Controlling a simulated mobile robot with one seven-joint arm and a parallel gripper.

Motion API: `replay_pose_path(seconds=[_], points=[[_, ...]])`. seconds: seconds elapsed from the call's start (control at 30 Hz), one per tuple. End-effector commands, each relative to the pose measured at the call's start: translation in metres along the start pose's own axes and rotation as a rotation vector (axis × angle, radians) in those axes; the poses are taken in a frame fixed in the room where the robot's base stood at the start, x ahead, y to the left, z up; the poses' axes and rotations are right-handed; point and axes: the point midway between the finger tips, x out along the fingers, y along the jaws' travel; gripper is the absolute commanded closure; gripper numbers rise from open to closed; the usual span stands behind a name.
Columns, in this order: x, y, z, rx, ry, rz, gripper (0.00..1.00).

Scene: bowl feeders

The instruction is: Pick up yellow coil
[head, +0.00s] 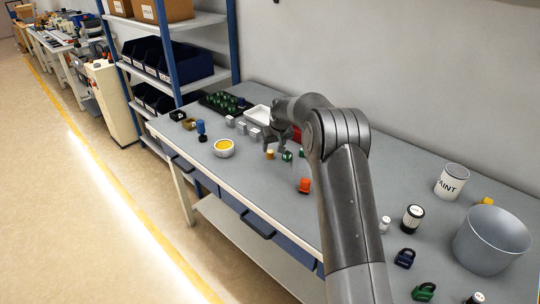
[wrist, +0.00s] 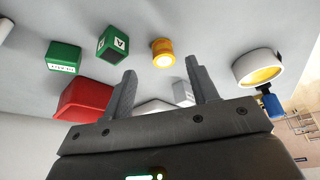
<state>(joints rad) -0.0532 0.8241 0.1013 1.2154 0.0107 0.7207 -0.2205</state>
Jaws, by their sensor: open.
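The yellow coil (wrist: 163,53) is a small yellow cylinder with a pale, bright centre. In the wrist view it lies beyond my fingertips, between their lines and apart from both. In the head view it is the small yellow-orange piece (head: 270,155) on the grey bench, just below my gripper (head: 281,146). My gripper is open and empty, its two fingers spread in the wrist view (wrist: 161,68). The arm partly hides the area around the gripper in the head view.
Close by are green blocks (wrist: 113,42), a red block (wrist: 86,100) and a white bowl with yellow inside (wrist: 258,68). Metal blocks (head: 254,133) and a white tray (head: 258,115) stand behind. An orange item (head: 304,185) sits nearer. Bench left of it is clear.

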Motion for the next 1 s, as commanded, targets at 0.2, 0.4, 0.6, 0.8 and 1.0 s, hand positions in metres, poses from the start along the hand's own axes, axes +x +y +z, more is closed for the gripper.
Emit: replay_pose_path(seconds=[0.2,0.4,0.6,0.8,1.0], points=[[0.02,-0.002,-0.003,0.0,-0.001,0.0,0.46],[0.046,-0.004,-0.006,0.0,-0.001,0.0,0.46],[0.055,-0.004,-0.006,0.0,0.0,0.0,0.46],[0.054,-0.004,-0.006,0.0,0.001,0.0,0.5],[0.054,-0.004,-0.006,0.0,0.001,0.0,0.66]])
